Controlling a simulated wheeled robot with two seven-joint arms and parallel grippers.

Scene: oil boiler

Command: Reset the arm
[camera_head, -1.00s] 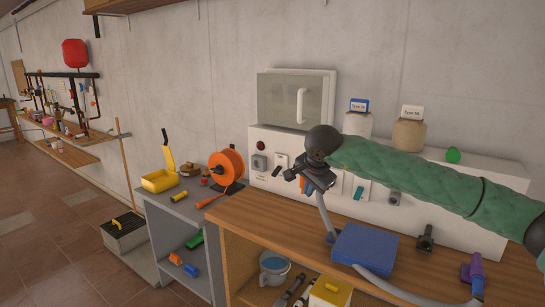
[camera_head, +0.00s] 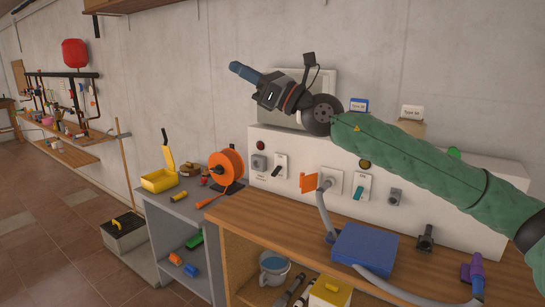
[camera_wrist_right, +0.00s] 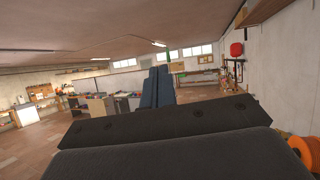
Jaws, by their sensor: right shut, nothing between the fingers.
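My right arm, in a green quilted sleeve, comes in from the right in the head view. Its gripper (camera_head: 246,72) is raised in front of the wall and the metal box, pointing to the upper left. The fingers are together and empty. In the right wrist view the dark closed fingers (camera_wrist_right: 157,87) point out into the open room, touching nothing. My left gripper is not in view.
The white control panel (camera_head: 310,152) with switches stands on the wooden bench (camera_head: 290,203), below the gripper. A blue box (camera_head: 365,245) with a grey hose lies on the bench. An orange reel (camera_head: 227,168) and yellow box (camera_head: 160,180) are on the grey cabinet. Space left of the gripper is free.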

